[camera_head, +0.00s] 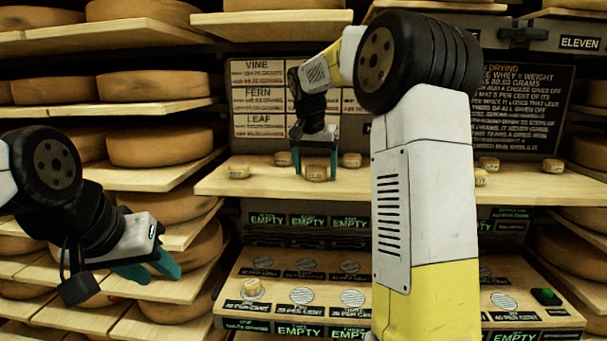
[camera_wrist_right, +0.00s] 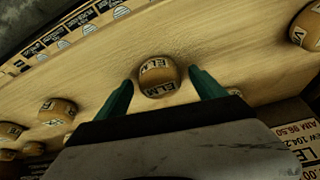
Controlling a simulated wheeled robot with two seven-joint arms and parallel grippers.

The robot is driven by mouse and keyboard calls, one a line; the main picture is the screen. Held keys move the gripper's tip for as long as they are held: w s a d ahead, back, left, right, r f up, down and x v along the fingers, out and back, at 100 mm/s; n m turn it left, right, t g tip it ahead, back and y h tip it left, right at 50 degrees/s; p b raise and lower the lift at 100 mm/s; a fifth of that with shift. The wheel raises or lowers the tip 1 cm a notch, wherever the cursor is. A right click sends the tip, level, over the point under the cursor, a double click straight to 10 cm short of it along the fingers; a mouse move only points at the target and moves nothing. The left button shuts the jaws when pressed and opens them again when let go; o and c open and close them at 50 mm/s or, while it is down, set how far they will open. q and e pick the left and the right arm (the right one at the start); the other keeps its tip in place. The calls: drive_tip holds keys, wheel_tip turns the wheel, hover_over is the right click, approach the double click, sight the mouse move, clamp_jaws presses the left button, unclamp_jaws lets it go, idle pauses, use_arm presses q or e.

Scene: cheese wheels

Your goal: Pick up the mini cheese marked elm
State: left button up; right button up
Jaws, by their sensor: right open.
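The mini cheese marked elm (camera_wrist_right: 158,78) is a small tan round with a pale label band in the right wrist view. It stands on a wooden shelf between my right gripper's two teal fingers (camera_wrist_right: 160,86), with a visible gap at each side. In the head view the cheese (camera_head: 316,173) is on the middle shelf, with the open right gripper (camera_head: 314,163) reaching down around it. My left gripper (camera_head: 150,270) is open and empty at the lower left, away from the shelf with the mini cheeses.
Racks of large cheese wheels (camera_head: 160,145) flank the left. My right arm hides part of the shelf.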

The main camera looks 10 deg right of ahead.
drive_tip(key=shift+w+f, duration=0.1)
drive_tip(key=shift+f, duration=0.25)
drive_tip(key=shift+c, duration=0.4)
drive_tip(key=c, duration=1.5)
drive_tip(key=shift+o, duration=0.2)
